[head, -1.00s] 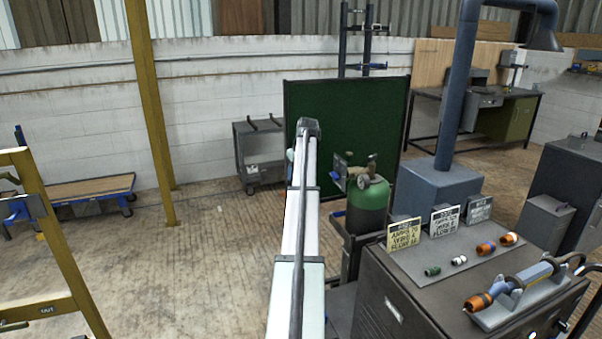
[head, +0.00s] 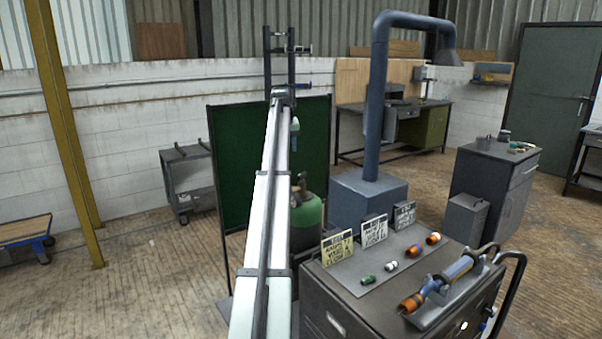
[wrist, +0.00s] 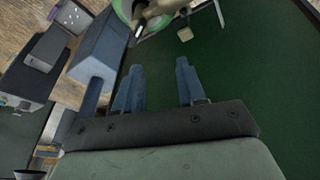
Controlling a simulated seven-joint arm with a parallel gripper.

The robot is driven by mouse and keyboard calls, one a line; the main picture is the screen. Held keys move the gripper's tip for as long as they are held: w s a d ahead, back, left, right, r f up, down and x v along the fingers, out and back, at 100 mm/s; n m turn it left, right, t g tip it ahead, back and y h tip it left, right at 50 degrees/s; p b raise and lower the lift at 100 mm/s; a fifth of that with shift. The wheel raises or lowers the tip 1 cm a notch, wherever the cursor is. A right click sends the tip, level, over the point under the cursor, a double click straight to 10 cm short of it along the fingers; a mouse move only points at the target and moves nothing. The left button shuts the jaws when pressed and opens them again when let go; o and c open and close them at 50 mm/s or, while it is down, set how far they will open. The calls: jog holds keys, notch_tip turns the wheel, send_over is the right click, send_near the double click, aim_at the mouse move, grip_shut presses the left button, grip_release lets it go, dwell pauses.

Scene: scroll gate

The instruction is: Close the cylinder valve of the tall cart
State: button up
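A green gas cylinder (head: 308,218) stands beyond the dark cabinet in the head view, partly hidden by my arm. Its valve is mostly hidden there. In the wrist view, the cylinder's green shoulder (wrist: 122,8) and brass-coloured valve fittings (wrist: 152,14) show at the top edge, cut off by the frame. My gripper (wrist: 158,76) is open, its two blue-grey fingers apart with nothing between them. The valve fittings lie beyond the fingertips, not touching them. A tall dark post frame (head: 291,65) rises behind the green screen; I cannot tell whether it belongs to a cart.
A green screen (head: 225,165) stands behind the cylinder and fills much of the wrist view. A blue-grey extraction unit (head: 365,205) with a thick pipe stands to the right. The dark cabinet (head: 340,310) carries signs and several coloured fittings.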

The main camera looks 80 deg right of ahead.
aim_at(302, 173)
jog(key=s+d+f+m, duration=0.1)
jog(key=d+f+m, duration=0.1)
jog(key=f, duration=0.2)
jog(key=s+d+f+m+g, duration=0.1)
jog(key=d+f+m, duration=0.1)
jog(key=f+m, duration=0.1)
jog(key=s+d+f+m, duration=0.2)
jog(key=f+m, duration=0.1)
jog(key=f, duration=0.2)
jog(key=shift+s+f+g, duration=0.1)
jog(key=shift+g, duration=0.2)
dwell(0.4)
jog(key=shift+c, duration=0.5)
grip_shut()
